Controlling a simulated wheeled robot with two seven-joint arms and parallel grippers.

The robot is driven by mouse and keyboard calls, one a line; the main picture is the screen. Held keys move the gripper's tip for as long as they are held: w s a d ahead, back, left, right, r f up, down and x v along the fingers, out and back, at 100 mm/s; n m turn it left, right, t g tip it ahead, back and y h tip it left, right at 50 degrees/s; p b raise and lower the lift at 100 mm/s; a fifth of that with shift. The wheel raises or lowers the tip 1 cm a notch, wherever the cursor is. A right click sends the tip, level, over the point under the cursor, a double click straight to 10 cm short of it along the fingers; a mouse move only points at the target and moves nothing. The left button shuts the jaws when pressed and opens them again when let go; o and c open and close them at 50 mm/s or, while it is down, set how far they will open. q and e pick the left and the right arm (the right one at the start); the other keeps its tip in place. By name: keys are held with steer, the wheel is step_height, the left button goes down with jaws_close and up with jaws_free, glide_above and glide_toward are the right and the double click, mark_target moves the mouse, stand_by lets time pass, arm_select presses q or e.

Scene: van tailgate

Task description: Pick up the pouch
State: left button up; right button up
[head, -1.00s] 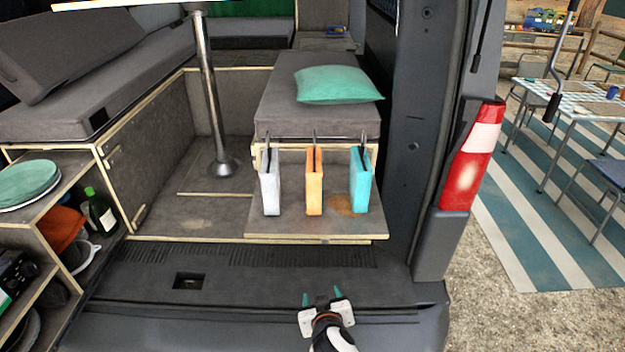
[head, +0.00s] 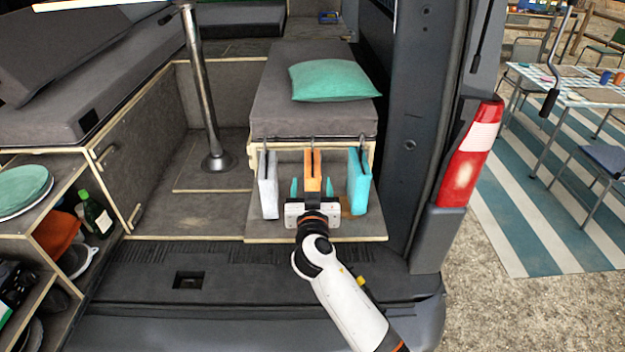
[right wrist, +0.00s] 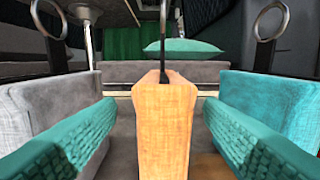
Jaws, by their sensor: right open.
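Three pouches hang in a row from hooks under the bench edge: a grey-white one (head: 268,185), an orange one (head: 312,162) in the middle, and a turquoise one (head: 359,182). My right gripper (head: 312,187) is open in front of the orange pouch. In the right wrist view the orange pouch (right wrist: 166,125) stands upright between the two green ribbed fingers, with a gap on each side. The grey-white pouch (right wrist: 50,100) and the turquoise pouch (right wrist: 270,105) show beyond the fingers. The gripper hides the orange pouch's lower part in the head view. My left gripper is not in view.
A grey bench cushion (head: 315,113) with a green pillow (head: 333,80) lies above the pouches. A metal table post (head: 205,95) stands to the left. The van's side pillar and red tail light (head: 470,155) bound the right. Open shelves (head: 50,220) stand at the left.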

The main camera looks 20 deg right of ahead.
mark_target(313, 172)
steer(key=shift+w+d+r, duration=0.1)
steer(key=shift+w+r, duration=0.1)
steer(key=shift+w, duration=0.1)
steer(key=p+x, duration=0.2)
steer(key=x, duration=0.2)
steer(key=shift+w+d, duration=0.15)
steer(key=shift+w, duration=0.2)
steer(key=shift+s, duration=0.1)
steer(key=shift+c, duration=0.8)
steer(key=c, duration=1)
